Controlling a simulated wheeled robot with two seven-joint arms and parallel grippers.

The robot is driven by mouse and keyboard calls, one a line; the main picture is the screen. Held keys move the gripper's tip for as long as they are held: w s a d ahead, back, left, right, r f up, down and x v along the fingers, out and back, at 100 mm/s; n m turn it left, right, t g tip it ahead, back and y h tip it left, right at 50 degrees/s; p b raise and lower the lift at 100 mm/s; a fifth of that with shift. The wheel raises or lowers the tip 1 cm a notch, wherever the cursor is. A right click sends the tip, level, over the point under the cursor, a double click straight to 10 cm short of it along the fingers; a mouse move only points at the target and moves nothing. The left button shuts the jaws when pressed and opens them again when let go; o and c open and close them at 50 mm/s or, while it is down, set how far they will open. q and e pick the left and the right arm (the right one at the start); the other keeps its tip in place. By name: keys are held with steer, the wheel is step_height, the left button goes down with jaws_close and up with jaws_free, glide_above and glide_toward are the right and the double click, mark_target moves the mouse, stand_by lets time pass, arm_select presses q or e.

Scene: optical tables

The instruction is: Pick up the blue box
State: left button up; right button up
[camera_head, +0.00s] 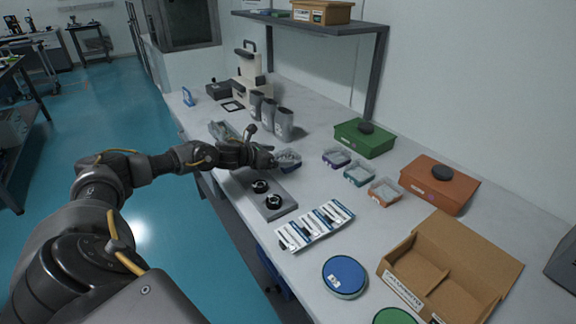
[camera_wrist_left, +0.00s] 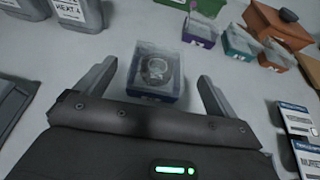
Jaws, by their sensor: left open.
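The blue box (camera_wrist_left: 155,72) is a small clear-topped box with a blue lower rim and a round dark thing inside. It sits on the table between the two fingers of my left gripper (camera_wrist_left: 155,88), which is open. The fingers stand apart from its sides in the left wrist view. In the head view the blue box (camera_head: 288,160) is beside the end of my left gripper (camera_head: 268,158), partly covered by it. My right gripper is not in view.
Similar small boxes in purple (camera_head: 336,157), teal (camera_head: 359,173) and orange (camera_head: 385,191) stand to the right. Grey canisters (camera_head: 284,124) stand behind. A grey plate (camera_head: 272,203) with two black round parts and white-blue packets (camera_head: 316,226) lie nearer. A cardboard tray (camera_head: 432,272) is front right.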

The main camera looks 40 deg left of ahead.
mark_target(285, 155)
arm_select(q)
steer(key=b+x, duration=0.1)
steer(key=x, duration=0.3)
steer(key=shift+w+f+b, duration=0.25)
steer(key=shift+f+b, duration=0.15)
steer(key=shift+w, duration=0.2)
steer(key=c, duration=1.1)
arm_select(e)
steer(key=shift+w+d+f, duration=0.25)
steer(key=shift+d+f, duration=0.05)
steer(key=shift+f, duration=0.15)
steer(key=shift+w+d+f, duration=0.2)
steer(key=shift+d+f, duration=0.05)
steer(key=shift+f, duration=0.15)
arm_select(q)
steer(key=shift+r, duration=0.15)
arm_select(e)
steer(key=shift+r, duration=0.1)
